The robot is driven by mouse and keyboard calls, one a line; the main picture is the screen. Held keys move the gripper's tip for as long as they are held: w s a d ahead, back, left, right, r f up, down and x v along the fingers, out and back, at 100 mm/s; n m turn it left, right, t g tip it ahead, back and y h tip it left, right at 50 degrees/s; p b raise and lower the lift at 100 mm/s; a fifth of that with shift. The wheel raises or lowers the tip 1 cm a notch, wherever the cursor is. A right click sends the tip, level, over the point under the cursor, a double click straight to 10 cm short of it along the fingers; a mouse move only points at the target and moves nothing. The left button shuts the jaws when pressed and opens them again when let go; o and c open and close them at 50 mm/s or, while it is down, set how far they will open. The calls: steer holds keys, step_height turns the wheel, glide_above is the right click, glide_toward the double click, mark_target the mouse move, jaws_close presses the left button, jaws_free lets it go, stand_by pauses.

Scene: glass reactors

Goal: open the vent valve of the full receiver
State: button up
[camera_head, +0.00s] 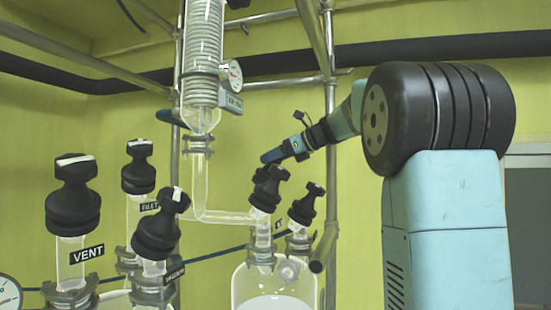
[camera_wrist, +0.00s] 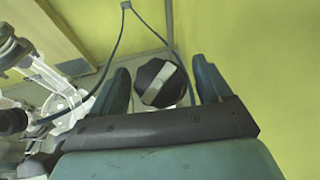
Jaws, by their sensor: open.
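A glass receiver (camera_head: 247,283) at the bottom centre of the head view holds pale liquid. Two black-knobbed valves top it: a nearer one (camera_head: 267,188) and one to its right (camera_head: 305,205). Their labels are mostly hidden. Another vessel at the left carries a black valve (camera_head: 73,195) with a VENT label (camera_head: 86,254); its contents are out of view. My gripper (camera_head: 272,155) is just above the receiver's nearer valve. In the wrist view, my open gripper (camera_wrist: 160,72) has a black knob (camera_wrist: 148,77) with a pale bar between its spread fingers. I cannot tell whether they touch it or which valve it is.
Other black valves (camera_head: 138,166) (camera_head: 160,225) stand on the left vessel. A glass coil condenser (camera_head: 204,60) with a gauge (camera_head: 235,74) hangs left of my gripper. Metal frame poles (camera_head: 330,150) stand close behind it. A blue cable runs behind the valves.

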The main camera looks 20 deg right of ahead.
steer(key=shift+c, duration=0.3)
steer(key=c, duration=0.9)
steer(key=shift+c, duration=0.2)
steer(key=shift+d+n, duration=0.1)
steer(key=shift+n, duration=0.3)
steer(key=shift+n+g+y, duration=0.4)
steer(key=shift+n+g, duration=0.3)
steer(key=shift+n, duration=0.3)
steer(key=shift+n+g+y, duration=0.4)
steer(key=shift+n+g, duration=0.8)
steer(key=shift+n, duration=0.9)
steer(key=o, duration=1)
